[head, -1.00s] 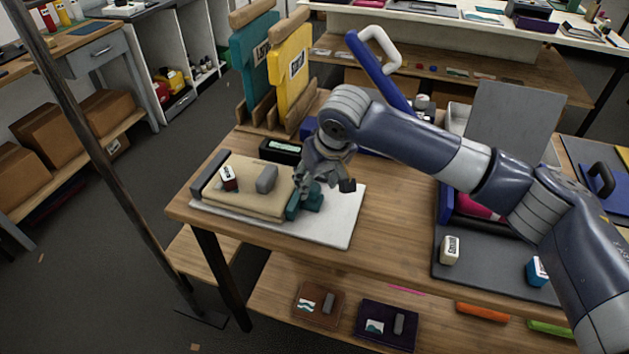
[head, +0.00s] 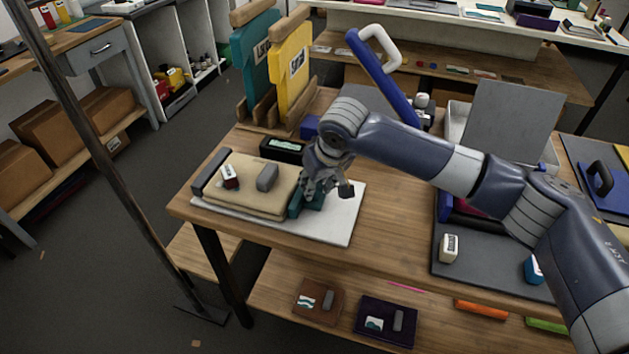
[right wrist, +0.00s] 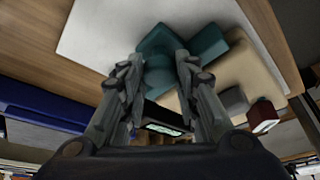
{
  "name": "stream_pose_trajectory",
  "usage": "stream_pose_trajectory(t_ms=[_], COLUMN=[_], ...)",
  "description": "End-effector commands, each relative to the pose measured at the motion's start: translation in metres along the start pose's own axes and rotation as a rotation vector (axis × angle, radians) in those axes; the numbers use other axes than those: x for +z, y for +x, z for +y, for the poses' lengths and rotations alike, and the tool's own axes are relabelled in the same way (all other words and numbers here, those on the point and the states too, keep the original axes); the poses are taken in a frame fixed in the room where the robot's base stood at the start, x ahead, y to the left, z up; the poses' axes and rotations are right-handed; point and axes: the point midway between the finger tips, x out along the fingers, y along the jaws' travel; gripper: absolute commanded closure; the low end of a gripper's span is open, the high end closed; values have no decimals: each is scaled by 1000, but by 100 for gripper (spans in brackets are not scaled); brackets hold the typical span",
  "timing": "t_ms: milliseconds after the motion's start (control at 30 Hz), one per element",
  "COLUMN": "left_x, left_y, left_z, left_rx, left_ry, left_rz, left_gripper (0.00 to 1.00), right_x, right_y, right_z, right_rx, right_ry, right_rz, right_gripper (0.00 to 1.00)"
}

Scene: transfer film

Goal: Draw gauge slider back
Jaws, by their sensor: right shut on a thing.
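The teal gauge slider (head: 297,204) stands on the white board (head: 338,222), at the right end of a folded tan cloth stack (head: 243,195). In the right wrist view the slider (right wrist: 207,44) has a block and a knob-like part toward the fingers. My right gripper (head: 318,186) is over the slider and shut on it; in the right wrist view its two fingers (right wrist: 158,72) are on either side of the teal knob. The fingers partly hide the slider in the head view. My left gripper is not in view.
A grey end block (head: 207,172) stands at the stack's left end. A grey block (head: 267,178) and a small dark red and white block (head: 229,177) sit on the stack. A black display box (head: 283,150) lies behind. The board's front right is clear.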

Motion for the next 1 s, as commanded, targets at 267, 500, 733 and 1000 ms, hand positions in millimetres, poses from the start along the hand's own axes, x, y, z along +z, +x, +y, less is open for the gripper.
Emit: stream_pose_trajectory(t_ms=[267,500,733,1000], left_x=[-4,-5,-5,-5], left_y=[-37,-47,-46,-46], left_z=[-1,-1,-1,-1], left_rx=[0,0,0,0], left_ry=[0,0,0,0], left_rz=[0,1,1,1], left_gripper=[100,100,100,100], right_x=[32,48,48,48], right_y=[-17,-21,-20,-20], right_z=[36,52,53,53], right_rx=[1,3,3,3], right_ry=[5,3,1,1], right_rz=[-6,-3,-1,-1], right_gripper=[100,100,100,52])
